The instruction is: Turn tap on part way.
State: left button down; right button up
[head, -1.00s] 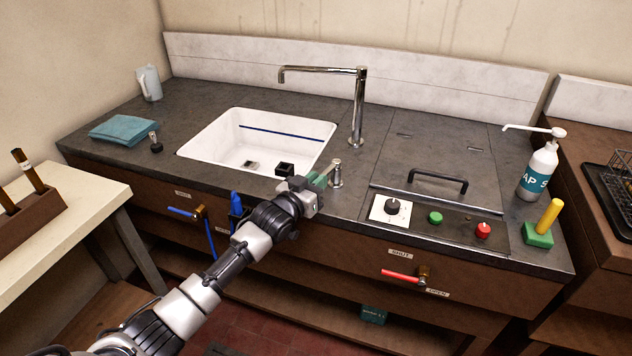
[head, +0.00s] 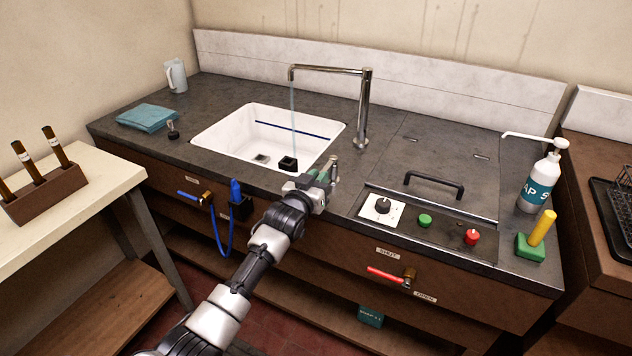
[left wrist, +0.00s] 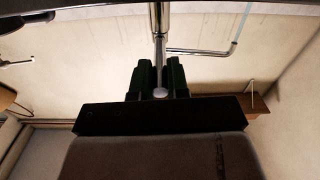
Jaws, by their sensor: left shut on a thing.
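The chrome tap (head: 364,105) stands behind the sink (head: 225,115), its spout reaching left over the basin. A thin stream of water (head: 293,115) falls from the spout into the white basin. My left gripper (head: 328,175) is at the small chrome tap lever (head: 334,166) on the counter right of the sink. In the left wrist view its dark green fingers (left wrist: 160,80) are shut on the lever (left wrist: 160,92), one on each side. The spout and stream also show there. My right gripper is not in view.
Right of the lever are a control panel with a black knob (head: 382,205), a green button (head: 425,220) and a red knob (head: 471,237). A soap bottle (head: 540,183) stands far right. Inside the basin is a black block (head: 288,164). A teal cloth (head: 147,118) lies left.

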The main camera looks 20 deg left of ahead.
pick_arm(q)
jog(key=shift+d+r+n+y, duration=0.3)
jog(key=shift+d+r+y, duration=0.05)
jog(key=shift+r+y, duration=0.05)
jog(key=shift+d+n+y, duration=0.1)
jog(key=shift+n+y, duration=0.2)
jog(key=shift+y, duration=0.1)
jog(key=shift+d+y, duration=0.2)
jog(key=shift+y, duration=0.2)
jog(key=shift+f, duration=0.1)
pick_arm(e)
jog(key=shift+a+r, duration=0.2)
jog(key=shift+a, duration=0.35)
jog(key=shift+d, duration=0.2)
pick_arm(q)
jog(key=c, duration=1.1)
grip_release()
jog(key=shift+f, duration=0.2)
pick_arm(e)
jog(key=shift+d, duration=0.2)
pick_arm(q)
jog(key=shift+s, duration=0.1)
